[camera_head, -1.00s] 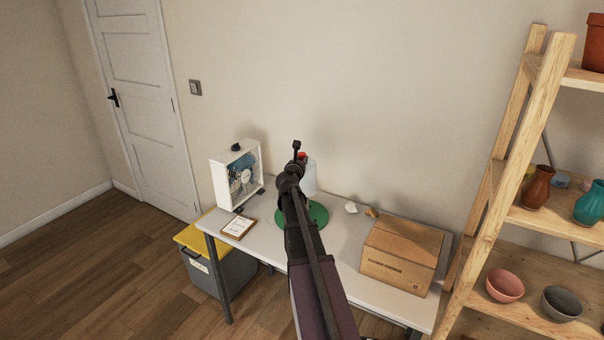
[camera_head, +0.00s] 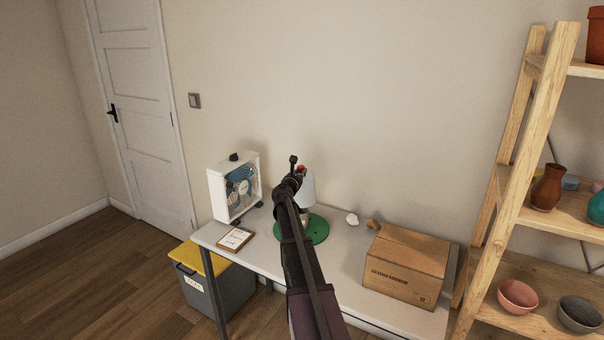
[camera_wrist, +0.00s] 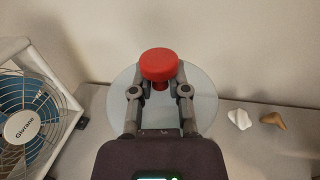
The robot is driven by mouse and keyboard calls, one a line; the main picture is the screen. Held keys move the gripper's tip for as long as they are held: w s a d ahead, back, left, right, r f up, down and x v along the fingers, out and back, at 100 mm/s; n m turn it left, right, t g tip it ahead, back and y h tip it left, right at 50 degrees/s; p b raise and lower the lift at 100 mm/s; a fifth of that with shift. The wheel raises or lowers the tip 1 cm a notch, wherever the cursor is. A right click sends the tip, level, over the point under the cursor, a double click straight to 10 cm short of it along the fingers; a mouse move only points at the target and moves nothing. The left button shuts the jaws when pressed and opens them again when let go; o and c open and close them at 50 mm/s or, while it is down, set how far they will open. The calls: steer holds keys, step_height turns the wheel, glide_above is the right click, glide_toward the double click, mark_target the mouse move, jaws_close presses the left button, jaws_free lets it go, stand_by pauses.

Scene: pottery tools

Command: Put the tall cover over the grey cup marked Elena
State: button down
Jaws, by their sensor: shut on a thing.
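The tall cover (camera_head: 309,188) is pale, with a red knob (camera_wrist: 159,64) on top. My gripper (camera_wrist: 160,84) is shut on this knob. In the wrist view the cover's pale round body (camera_wrist: 205,110) spreads out below the fingers. In the head view the cover is upright above a green round base (camera_head: 318,230) on the table, partly behind my arm. Something pale shows between the cover and the green base, but I cannot tell what it is. I cannot make out the grey cup or the name Elena in either view.
A white-framed fan (camera_head: 217,190) and a clipboard (camera_head: 235,238) are on the table's left. Two small lumps (camera_head: 352,219) and a cardboard box (camera_head: 405,270) are on the right. A wooden shelf (camera_head: 520,170) stands at right, and a yellow-lidded bin (camera_head: 200,258) at left.

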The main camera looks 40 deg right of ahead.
mark_target(301, 201)
steer(key=shift+f, duration=0.2)
steer(key=shift+f+b, duration=6.25)
steer(key=shift+b, duration=0.15)
steer(key=c, duration=0.5)
jaws_free()
steer(key=shift+c, duration=0.2)
steer(key=shift+s+a, duration=0.1)
steer(key=shift+a, duration=0.05)
steer(key=v, duration=1.1)
steer(key=shift+s+a, duration=0.2)
steer(key=shift+a, duration=0.1)
